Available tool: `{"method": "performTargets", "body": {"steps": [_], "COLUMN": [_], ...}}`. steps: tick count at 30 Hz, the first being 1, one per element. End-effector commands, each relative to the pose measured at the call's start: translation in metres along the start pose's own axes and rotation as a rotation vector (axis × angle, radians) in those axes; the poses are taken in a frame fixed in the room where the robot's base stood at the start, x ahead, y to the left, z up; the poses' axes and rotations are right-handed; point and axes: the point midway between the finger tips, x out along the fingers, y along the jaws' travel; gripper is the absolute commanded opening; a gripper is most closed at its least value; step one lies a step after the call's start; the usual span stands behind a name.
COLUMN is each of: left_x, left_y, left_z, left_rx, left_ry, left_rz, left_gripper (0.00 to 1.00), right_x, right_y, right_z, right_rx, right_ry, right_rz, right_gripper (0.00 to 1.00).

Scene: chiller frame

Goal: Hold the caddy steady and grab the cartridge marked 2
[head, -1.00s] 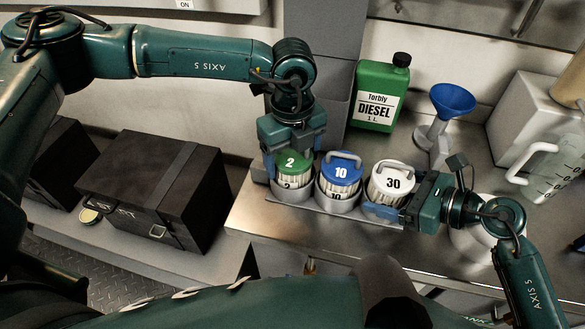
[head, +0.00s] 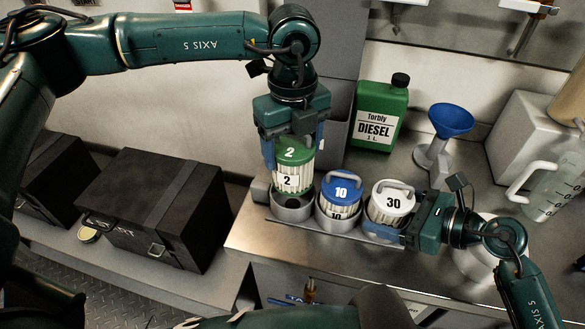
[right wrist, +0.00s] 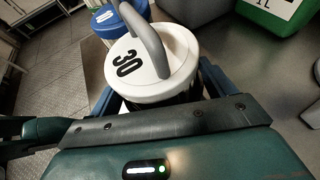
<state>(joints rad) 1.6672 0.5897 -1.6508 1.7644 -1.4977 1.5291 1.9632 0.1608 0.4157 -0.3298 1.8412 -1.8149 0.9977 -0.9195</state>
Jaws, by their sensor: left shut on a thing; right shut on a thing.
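The green-topped cartridge marked 2 (head: 291,178) is held by my left gripper (head: 292,148), above the left cup of the grey caddy (head: 292,212). That cup's dark opening shows below it. The blue cartridge marked 10 (head: 340,190) sits in the middle cup and the white cartridge marked 30 (head: 391,197) in the right cup. My right gripper (head: 393,234) is shut at the caddy's right end; the exact grip is partly hidden. In the right wrist view, the white cartridge (right wrist: 148,74) stands just beyond the gripper, with the blue one (right wrist: 110,22) behind it.
A green diesel can (head: 378,115) and a blue funnel (head: 450,121) on a grey stand are behind the caddy. A clear jug (head: 548,187) is at the right. Black cases (head: 150,200) lie at the left. The metal bench (head: 262,240) is bare in front of the caddy.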

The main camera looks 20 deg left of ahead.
Motion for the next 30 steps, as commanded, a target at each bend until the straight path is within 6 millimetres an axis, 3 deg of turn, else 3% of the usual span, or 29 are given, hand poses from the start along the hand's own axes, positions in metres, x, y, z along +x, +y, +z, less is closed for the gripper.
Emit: {"method": "performTargets", "body": {"steps": [1, 6, 12, 18, 25, 26, 30], "left_x": [-0.017, -0.06, -0.093, -0.104, -0.104, -0.104, -0.104], "left_y": [-0.001, -0.001, 0.0, 0.0, 0.0, 0.0, 0.0], "left_z": [0.001, 0.0, 0.0, 0.0, 0.0, 0.0, 0.0], "left_rx": [-0.001, 0.0, 0.0, 0.001, 0.001, 0.001, 0.001], "left_ry": [-0.002, -0.001, -0.001, 0.0, 0.0, 0.0, 0.0], "left_rz": [-0.005, -0.004, -0.001, 0.001, 0.001, 0.001, 0.0], "left_gripper": [0.45, 0.45, 0.45, 0.45, 0.45, 0.45, 0.45], "right_x": [0.0, 0.0, 0.0, 0.0, 0.0, 0.0, 0.0], "right_y": [0.0, 0.0, 0.0, 0.0, 0.0, 0.0, 0.0], "right_z": [-0.001, -0.001, -0.001, -0.001, -0.001, -0.001, -0.001], "right_rx": [0.001, 0.001, 0.001, 0.001, 0.001, 0.001, 0.001], "right_ry": [0.001, 0.001, 0.001, 0.001, 0.001, 0.001, 0.001], "right_rz": [0.001, 0.001, 0.001, 0.001, 0.001, 0.001, 0.001], "right_gripper": [0.55, 0.55, 0.55, 0.55, 0.55, 0.84, 0.95]}}
